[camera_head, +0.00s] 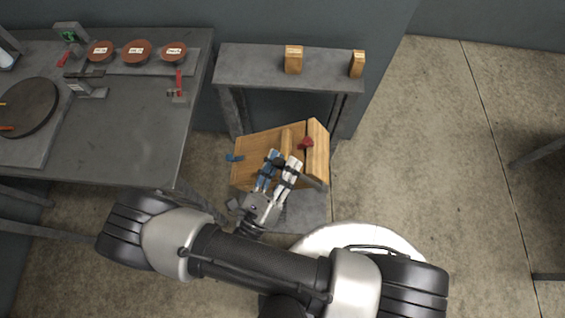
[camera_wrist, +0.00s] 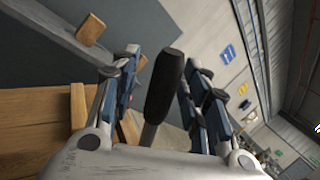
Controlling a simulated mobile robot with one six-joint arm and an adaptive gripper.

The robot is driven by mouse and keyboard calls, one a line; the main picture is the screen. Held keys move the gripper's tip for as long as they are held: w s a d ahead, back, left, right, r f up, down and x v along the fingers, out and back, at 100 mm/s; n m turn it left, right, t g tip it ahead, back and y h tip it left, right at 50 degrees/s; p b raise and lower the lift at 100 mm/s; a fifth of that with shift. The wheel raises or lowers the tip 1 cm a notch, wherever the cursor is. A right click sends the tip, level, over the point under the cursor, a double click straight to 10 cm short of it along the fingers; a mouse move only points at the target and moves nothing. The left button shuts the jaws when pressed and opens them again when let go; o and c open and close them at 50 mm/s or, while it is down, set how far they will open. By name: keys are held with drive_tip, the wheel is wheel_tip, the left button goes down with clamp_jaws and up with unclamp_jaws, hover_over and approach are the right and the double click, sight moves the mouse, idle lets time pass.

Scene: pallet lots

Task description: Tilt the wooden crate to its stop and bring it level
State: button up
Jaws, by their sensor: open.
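The wooden crate (camera_head: 252,145) sits below the grey shelf, with its near part behind my gripper; its boards also show at the left of the wrist view (camera_wrist: 35,120). I cannot tell for sure how far it is tilted. A black-gripped handle (camera_wrist: 165,85) on a grey rod stands between my fingers in the wrist view. My gripper (camera_head: 281,160) is open over the crate, with fingers on both sides of this handle and visible gaps beside it. A red part (camera_head: 306,143) and a blue part (camera_head: 235,158) sit at the crate's sides.
The grey shelf (camera_head: 260,68) behind the crate bears two small wooden blocks (camera_head: 293,60). A grey workbench (camera_head: 135,130) at the left holds several brown discs (camera_head: 137,51), a dark round plate (camera_head: 27,107) and small fixtures. Open concrete floor (camera_head: 430,140) lies to the right.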

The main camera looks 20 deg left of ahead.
drive_tip(key=v, duration=1.2)
idle(2.5)
